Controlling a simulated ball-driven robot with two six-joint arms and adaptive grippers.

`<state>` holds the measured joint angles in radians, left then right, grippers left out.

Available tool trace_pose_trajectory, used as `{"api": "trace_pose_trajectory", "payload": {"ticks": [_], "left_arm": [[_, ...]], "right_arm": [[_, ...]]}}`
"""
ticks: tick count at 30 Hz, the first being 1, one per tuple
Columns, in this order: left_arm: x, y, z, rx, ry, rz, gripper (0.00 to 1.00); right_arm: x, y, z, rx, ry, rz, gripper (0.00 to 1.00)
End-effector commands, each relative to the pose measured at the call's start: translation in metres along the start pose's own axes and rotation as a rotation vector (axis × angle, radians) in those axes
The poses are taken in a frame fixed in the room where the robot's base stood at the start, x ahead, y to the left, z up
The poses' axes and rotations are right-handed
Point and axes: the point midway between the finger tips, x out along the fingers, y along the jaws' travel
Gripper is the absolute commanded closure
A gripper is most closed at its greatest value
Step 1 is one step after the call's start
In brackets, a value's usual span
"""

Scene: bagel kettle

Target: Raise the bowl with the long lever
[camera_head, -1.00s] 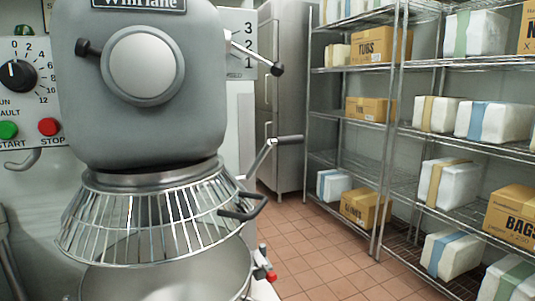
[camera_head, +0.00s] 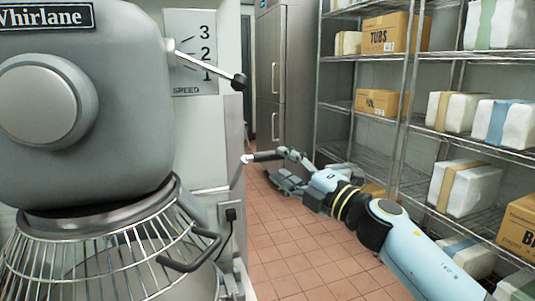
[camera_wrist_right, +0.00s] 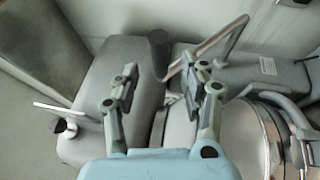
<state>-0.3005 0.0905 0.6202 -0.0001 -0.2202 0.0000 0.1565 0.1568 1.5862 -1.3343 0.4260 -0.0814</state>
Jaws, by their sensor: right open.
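The long lever's dark grip (camera_head: 266,155) sticks out at the mixer's right side in the head view. The fingers also show in the wrist view (camera_wrist_right: 166,74). The bowl is mostly hidden below the wire guard (camera_head: 120,250). My left gripper is not in view.
The grey mixer head (camera_head: 80,120) fills the left. A short speed lever (camera_head: 212,66) with a black knob projects above the long lever. A wire shelf (camera_head: 440,138) with boxes stands on the right. Tiled floor (camera_head: 290,255) lies open between.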

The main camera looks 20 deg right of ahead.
Motion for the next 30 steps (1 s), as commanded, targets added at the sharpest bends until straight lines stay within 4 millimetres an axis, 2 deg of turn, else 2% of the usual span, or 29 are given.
{"api": "trace_pose_trajectory", "payload": {"ticks": [3, 9, 20, 30], "left_arm": [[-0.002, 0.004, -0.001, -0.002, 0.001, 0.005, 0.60], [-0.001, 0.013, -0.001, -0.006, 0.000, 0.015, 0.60], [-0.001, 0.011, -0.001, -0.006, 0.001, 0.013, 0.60], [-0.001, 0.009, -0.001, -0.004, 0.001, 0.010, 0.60]], "right_arm": [[0.024, 0.001, 0.000, 0.002, -0.001, 0.002, 0.55], [0.048, -0.001, 0.000, 0.001, -0.001, 0.000, 0.55], [0.053, -0.001, 0.000, 0.001, 0.000, -0.001, 0.55], [0.053, -0.001, 0.000, 0.001, -0.001, -0.001, 1.00]]}}
